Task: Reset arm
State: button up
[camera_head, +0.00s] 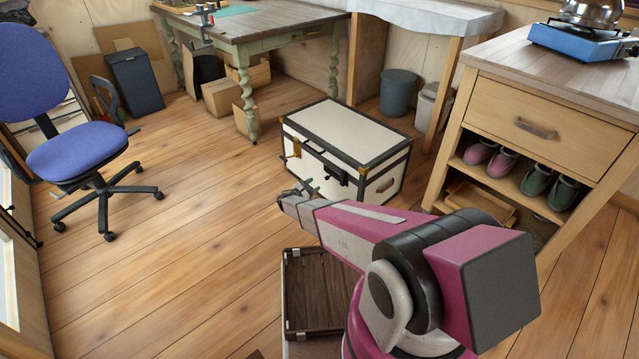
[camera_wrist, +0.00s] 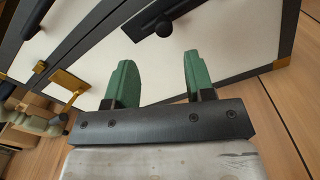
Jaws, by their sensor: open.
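My pink and grey arm reaches forward from the lower right in the head view. My gripper (camera_head: 303,190) is in front of the white trunk (camera_head: 345,130), which has black edges and brass corners. In the wrist view my gripper (camera_wrist: 157,85) shows two green fingers spread apart with nothing between them. Behind the fingers the trunk's white side (camera_wrist: 215,45) and dark trim fill most of that view. The trunk's lid is closed. Whether the fingers touch the trunk cannot be told.
A blue office chair (camera_head: 75,150) stands at left. A green-legged table (camera_head: 255,25) is at the back. A wooden cabinet (camera_head: 540,125) with clogs on its shelf stands at right. A dark open tray (camera_head: 315,290) lies beside my arm. The wooden floor at centre left is clear.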

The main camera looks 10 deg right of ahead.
jog(key=shift+s+a, duration=0.45)
jog(key=shift+a, duration=0.15)
jog(key=s+d+r+m+g+y, duration=0.5)
jog(key=s+d+r+m+g, duration=0.4)
jog(key=s+d+r+m, duration=0.6)
jog(key=s+a+r+m+g+y, duration=0.1)
jog(key=s+a+r+m+y, duration=0.2)
jog(key=s+r+y, duration=0.6)
jog(key=s+r+m, duration=0.2)
jog(key=s+r, duration=0.5)
jog(key=s, duration=0.3)
jog(key=shift+r+m+y, duration=0.3)
jog(key=shift+r+m, duration=0.05)
jog(key=shift+m, duration=0.05)
jog(key=shift+a+g, duration=0.1)
jog(key=shift+g, duration=0.2)
